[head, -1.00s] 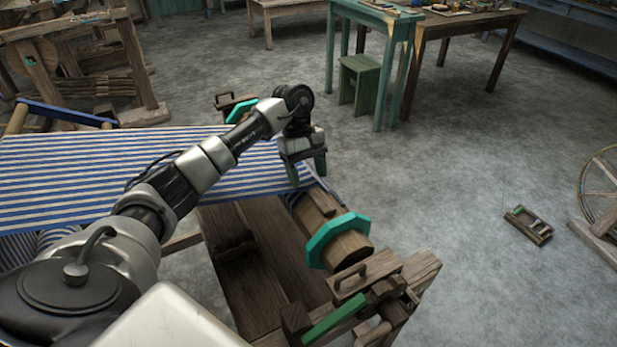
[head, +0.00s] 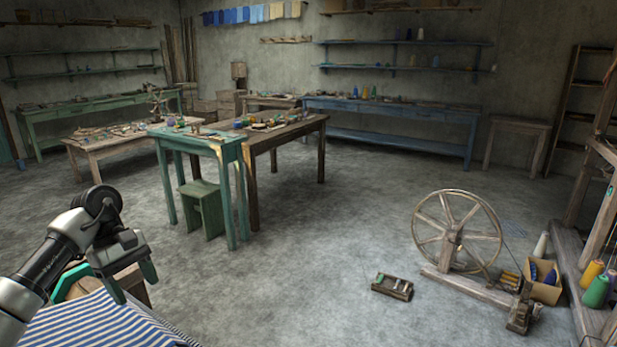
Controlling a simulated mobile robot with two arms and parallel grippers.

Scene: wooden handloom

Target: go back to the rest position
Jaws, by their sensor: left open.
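My left gripper (head: 132,283) is at the lower left of the head view, with its fingers apart and nothing between them. It hangs above the near part of the loom, beside the blue-and-white striped cloth (head: 95,325). A teal end piece of the loom (head: 72,281) shows behind the gripper, partly hidden by it. Most of the loom is outside the view. My right gripper is not in the view.
A teal table (head: 195,139) and a brown table (head: 300,130) stand ahead, with a green stool (head: 203,208) by them. A spinning wheel (head: 458,235) and a small wooden tool (head: 392,287) are on the right. The grey floor (head: 300,260) between is clear.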

